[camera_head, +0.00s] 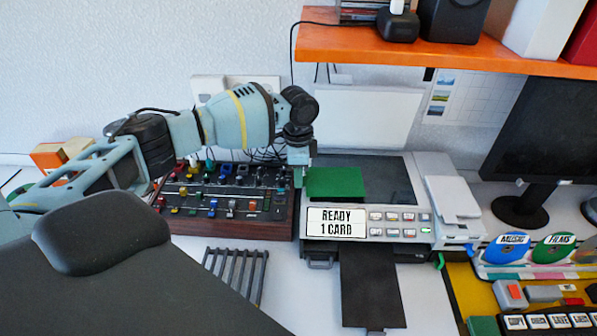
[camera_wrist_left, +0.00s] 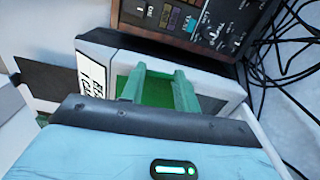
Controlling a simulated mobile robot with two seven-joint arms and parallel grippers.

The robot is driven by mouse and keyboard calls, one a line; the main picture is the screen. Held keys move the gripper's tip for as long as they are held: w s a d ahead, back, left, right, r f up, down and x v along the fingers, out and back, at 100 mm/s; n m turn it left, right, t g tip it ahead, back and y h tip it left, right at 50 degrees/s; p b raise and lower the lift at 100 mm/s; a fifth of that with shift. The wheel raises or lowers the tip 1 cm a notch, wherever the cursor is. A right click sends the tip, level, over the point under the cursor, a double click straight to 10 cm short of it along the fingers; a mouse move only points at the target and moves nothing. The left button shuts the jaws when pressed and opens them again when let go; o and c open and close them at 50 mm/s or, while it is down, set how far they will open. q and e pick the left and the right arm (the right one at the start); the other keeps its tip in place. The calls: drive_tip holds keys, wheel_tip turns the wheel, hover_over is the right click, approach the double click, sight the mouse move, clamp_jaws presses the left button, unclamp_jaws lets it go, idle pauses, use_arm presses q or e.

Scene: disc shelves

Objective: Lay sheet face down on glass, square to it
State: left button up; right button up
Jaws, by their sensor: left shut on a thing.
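My left gripper (camera_head: 299,176) is at the left edge of the scanner (camera_head: 310,247) and is shut on the green sheet (camera_head: 337,183). The sheet lies roughly level over the left part of the dark glass (camera_head: 388,176). I cannot tell whether it touches the glass. The scanner lid (camera_head: 365,115) stands open behind. In the left wrist view, the green fingers (camera_wrist_left: 160,86) reach over the scanner, with the green sheet (camera_wrist_left: 154,98) between and beyond them. The right part of the glass is bare. My right gripper is not in view.
A mixing console (camera_head: 230,195) with many knobs stands directly left of the scanner. The scanner's display (camera_head: 336,222) reads "READY 1 CARD". A dark tray (camera_head: 370,285) sticks out in front. An orange shelf (camera_head: 450,52) hangs above. Discs (camera_head: 506,248) and a monitor (camera_head: 535,120) are at the right.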

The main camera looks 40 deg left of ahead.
use_arm(q)
drive_tip(key=shift+f, duration=0.6)
drive_tip(key=o, duration=1)
drive_tip(key=shift+o, duration=0.2)
drive_tip(key=shift+r, duration=0.1)
drive_tip(key=shift+r, duration=3.8)
